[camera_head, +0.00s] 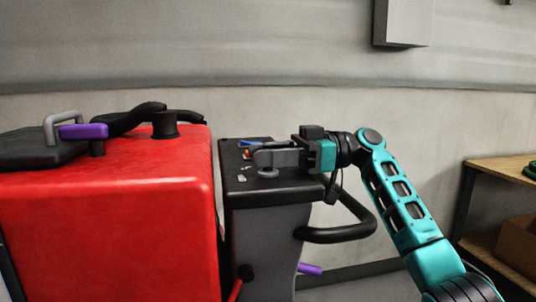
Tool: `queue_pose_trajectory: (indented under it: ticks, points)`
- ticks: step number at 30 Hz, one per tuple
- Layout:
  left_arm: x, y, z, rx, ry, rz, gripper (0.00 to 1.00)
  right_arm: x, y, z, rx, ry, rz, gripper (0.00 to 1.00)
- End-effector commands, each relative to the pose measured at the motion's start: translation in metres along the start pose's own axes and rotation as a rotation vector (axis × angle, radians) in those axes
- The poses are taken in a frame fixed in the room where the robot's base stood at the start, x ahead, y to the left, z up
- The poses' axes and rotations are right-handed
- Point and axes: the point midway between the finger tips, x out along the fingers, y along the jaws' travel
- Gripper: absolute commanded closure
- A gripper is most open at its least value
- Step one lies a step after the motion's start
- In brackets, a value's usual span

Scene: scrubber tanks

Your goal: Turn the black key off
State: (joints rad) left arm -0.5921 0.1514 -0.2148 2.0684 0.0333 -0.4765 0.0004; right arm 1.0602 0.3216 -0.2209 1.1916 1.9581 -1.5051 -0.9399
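The red scrubber machine (115,225) fills the left of the head view. Its black control panel (262,184) is on the grey column to the right of the red tank. My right gripper (258,159) reaches in from the right, low over this panel, its grey fingers pointing left. I cannot tell whether the fingers are apart or closed on something. I cannot make out the black key; the fingers cover part of the panel. A small blue part (249,143) and a small orange-red part (247,155) show beside the fingertips. My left gripper is not in view.
A black looped handle (345,232) curves out from the column below my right arm. Purple levers are on the tank top (84,131) and low by the column (310,269). A wooden shelf (497,168) with a box (520,243) stands at right.

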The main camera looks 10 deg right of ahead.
Motion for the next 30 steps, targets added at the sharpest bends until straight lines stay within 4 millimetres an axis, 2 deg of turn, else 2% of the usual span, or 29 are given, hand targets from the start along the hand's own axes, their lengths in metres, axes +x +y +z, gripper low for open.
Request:
queue_pose_trajectory:
  ticks: [5,8,18,21,25,30]
  points:
    - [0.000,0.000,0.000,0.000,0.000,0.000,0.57,-0.005,0.000,-0.001,0.000,0.000,0.001,0.61]
    - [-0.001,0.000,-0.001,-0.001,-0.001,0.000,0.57,-0.018,0.001,-0.001,0.000,0.001,0.004,0.61]
    - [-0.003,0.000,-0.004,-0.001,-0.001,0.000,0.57,-0.092,0.001,-0.001,0.002,0.001,0.004,0.61]
    - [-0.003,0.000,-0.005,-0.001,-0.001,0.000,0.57,-0.108,0.000,-0.001,0.000,0.001,0.003,0.61]
    - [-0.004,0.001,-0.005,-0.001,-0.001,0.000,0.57,-0.123,0.000,-0.001,0.001,0.000,0.002,0.61]
    - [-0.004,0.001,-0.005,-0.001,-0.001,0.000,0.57,-0.129,0.000,0.000,-0.001,0.000,0.000,0.61]
